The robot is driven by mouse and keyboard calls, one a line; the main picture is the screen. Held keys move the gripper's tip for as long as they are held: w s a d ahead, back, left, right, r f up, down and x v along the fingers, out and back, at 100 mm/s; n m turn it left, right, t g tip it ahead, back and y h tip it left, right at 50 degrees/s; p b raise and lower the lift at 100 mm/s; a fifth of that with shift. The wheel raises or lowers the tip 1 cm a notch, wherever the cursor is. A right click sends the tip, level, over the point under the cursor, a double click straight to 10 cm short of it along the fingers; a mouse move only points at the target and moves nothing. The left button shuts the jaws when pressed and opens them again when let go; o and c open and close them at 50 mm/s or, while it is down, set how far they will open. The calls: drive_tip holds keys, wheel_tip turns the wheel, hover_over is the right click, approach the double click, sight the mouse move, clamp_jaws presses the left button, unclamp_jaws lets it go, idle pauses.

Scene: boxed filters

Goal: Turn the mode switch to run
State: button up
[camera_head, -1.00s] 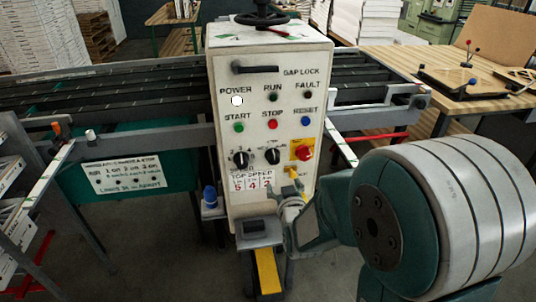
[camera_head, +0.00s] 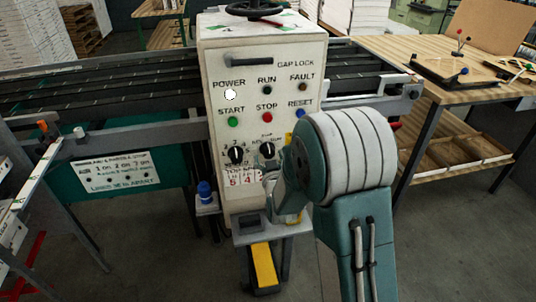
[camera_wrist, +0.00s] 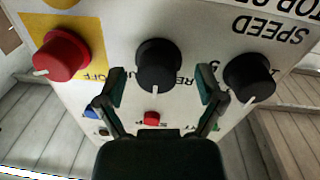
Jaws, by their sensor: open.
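The mode switch is the middle black rotary knob (camera_head: 267,150) in the lower row of the white control panel (camera_head: 290,70). In the wrist view, where the panel appears upside down, the knob (camera_wrist: 158,62) shows a white pointer mark on its lower edge. My gripper (camera_wrist: 161,86) is open, its two fingers spread on either side of this knob. I cannot tell whether they touch it. The lettering around the knob is partly covered by the fingers, so the run position is not readable. In the head view my arm hides most of the gripper.
A black speed knob (camera_wrist: 249,76) and a red knob on a yellow plate (camera_wrist: 62,56) flank the switch closely. Red stop (camera_head: 267,118), green start (camera_head: 233,122) and blue reset buttons sit above. A blue-capped item (camera_head: 205,192) stands left of the panel.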

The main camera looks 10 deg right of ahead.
drive_tip(key=shift+w, duration=0.65)
drive_tip(key=shift+d, duration=0.1)
drive_tip(key=c, duration=1.1)
drive_tip(key=shift+m, duration=0.4)
drive_tip(key=m, duration=0.3)
drive_tip(key=shift+r+m, duration=0.1)
drive_tip(key=shift+m, duration=0.2)
drive_tip(key=shift+r+m, duration=0.1)
drive_tip(key=shift+m, duration=2.1)
drive_tip(key=shift+c, duration=0.2)
